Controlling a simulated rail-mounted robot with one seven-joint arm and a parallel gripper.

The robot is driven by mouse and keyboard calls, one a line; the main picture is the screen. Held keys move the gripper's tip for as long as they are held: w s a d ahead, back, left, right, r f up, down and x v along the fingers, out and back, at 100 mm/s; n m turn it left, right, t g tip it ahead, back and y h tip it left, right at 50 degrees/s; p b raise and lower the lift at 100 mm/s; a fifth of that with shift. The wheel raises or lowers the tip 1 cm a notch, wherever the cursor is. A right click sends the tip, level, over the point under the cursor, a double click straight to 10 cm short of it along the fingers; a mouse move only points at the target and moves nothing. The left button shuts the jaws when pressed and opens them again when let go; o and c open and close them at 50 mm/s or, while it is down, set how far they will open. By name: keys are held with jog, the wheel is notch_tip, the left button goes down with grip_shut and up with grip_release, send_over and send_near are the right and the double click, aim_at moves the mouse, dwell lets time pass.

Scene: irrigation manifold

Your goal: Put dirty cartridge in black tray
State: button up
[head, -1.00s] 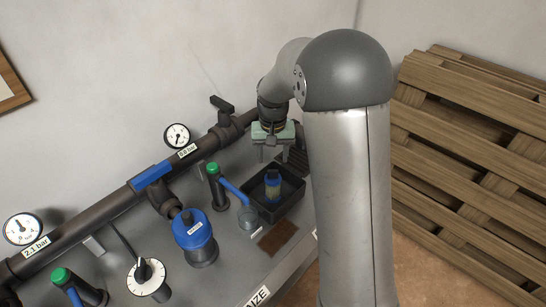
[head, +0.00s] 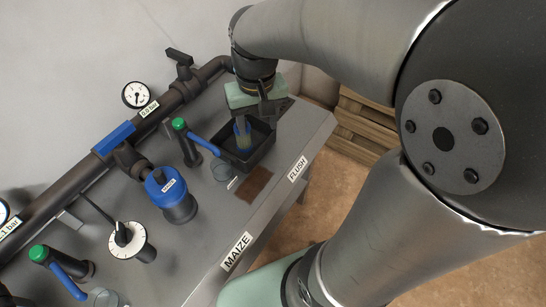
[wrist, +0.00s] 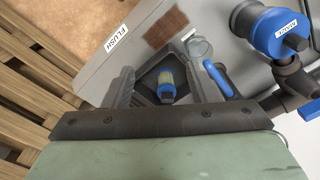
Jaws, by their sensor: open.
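The cartridge (head: 242,133), with blue ends and a yellowish middle, stands in the black tray (head: 262,148) on the bench. In the wrist view the cartridge (wrist: 166,84) shows inside the tray (wrist: 150,80), its blue end toward the camera. My gripper (head: 250,117) is over the tray with its fingers pointing down. In the wrist view the open fingers (wrist: 168,72) lie to either side of the cartridge, with visible gaps. The gripper partly hides the far side of the tray in the head view.
Left of the tray stand a green-topped valve with a blue lever (head: 205,143), a clear cup (head: 221,171) and a blue-capped filter housing (head: 168,190). A brown mat (head: 254,183) lies in front. A pipe with a gauge (head: 137,95) runs behind. Pallets (head: 360,125) stand beyond the bench.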

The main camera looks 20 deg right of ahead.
jog(key=s+f, duration=0.4)
jog(key=s, duration=0.7)
jog(key=shift+f+n, duration=0.2)
jog(key=shift+n, duration=0.2)
